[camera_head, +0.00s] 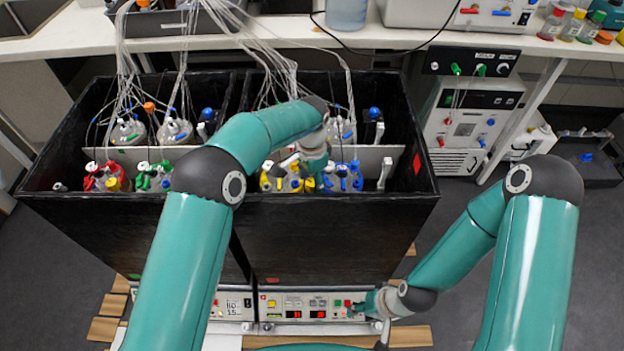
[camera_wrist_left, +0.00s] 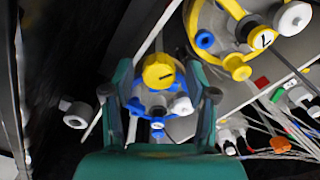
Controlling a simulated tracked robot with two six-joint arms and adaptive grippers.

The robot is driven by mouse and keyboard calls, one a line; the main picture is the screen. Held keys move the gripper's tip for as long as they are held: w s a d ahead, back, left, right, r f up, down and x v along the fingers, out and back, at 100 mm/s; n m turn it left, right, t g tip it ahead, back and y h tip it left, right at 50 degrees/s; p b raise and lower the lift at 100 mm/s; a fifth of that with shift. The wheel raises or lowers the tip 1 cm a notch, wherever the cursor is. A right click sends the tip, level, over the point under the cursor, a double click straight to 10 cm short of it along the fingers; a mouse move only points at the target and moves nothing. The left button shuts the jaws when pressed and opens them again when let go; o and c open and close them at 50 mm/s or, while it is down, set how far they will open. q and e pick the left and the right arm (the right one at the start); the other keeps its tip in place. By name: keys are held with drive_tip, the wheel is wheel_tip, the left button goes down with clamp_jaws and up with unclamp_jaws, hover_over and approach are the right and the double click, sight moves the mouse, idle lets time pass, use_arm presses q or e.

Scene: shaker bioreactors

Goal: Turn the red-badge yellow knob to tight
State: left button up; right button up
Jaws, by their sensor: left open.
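A yellow knob (camera_wrist_left: 158,72) with a dark mark stands upright above a blue-collared vessel (camera_wrist_left: 153,102) in the left wrist view. My left gripper (camera_wrist_left: 159,93) is open, with a finger on each side of the knob; contact is not clear. In the head view the blue-collared vessel (camera_head: 343,178) stands at the front of the right box, next to a yellow-collared vessel (camera_head: 278,178). Another yellow knob (camera_head: 113,184) is on the red-collared vessel (camera_head: 96,178) at left.
Black box walls (camera_head: 345,215) surround the vessels. A green-collared vessel (camera_head: 150,180) stands by the red one. Tubes and cables (camera_head: 285,75) hang in from the bench (camera_head: 400,35) behind. Open floor (camera_head: 590,260) lies at right.

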use_arm(q)
wheel_tip(320, 180, up, 12)
idle(0.6)
drive_tip(key=shift+f, duration=0.1)
idle(0.4)
